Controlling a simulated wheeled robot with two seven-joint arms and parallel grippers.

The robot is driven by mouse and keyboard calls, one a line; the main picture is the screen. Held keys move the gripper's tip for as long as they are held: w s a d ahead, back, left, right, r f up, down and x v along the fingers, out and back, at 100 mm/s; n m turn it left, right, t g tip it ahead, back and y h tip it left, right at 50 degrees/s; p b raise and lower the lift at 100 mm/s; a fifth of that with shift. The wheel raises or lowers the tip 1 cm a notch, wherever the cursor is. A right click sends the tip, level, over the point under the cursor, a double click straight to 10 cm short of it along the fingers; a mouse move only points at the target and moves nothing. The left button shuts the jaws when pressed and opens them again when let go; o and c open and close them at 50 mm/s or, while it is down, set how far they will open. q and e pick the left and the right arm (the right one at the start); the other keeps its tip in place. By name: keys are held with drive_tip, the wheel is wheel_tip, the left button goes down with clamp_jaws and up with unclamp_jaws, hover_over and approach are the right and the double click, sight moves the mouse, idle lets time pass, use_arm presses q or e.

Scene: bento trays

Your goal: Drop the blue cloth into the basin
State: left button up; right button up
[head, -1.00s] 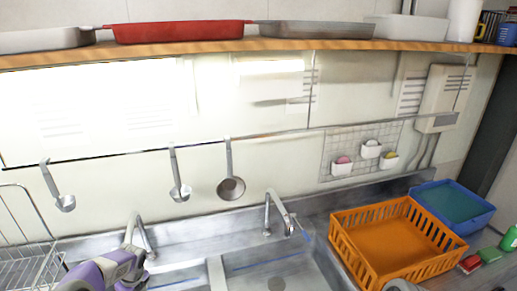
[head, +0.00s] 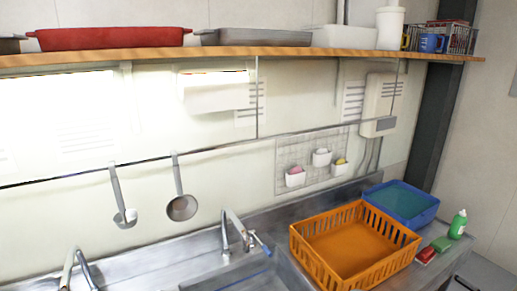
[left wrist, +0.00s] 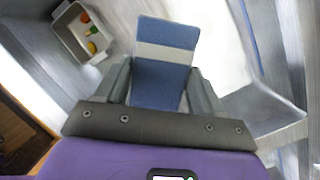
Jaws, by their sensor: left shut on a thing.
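The blue cloth (left wrist: 160,85) has a white band across it and stands out between the fingers of my left gripper (left wrist: 162,95) in the left wrist view. The gripper is shut on it. My left gripper and the cloth are not in the head view. The metal sink basin (head: 238,279) shows at the bottom of the head view, below the taps, with its lower part cut off by the frame. My right gripper's fingers are not in view.
A tap (head: 237,230) rises at the sink's back edge. An orange crate (head: 300,255) and a blue tray (head: 428,214) stand on the counter to the right, near a green bottle (head: 458,224). In the left wrist view, a pale container (left wrist: 65,45) holds several small colored items.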

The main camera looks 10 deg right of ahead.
use_arm(q)
drive_tip(key=o, duration=1.7)
drive_tip(key=shift+r, duration=0.1)
drive_tip(key=v, duration=0.7)
drive_tip(key=shift+d+r+p, duration=0.1)
drive_tip(key=shift+r+p, duration=0.15)
drive_tip(key=shift+p, duration=0.15)
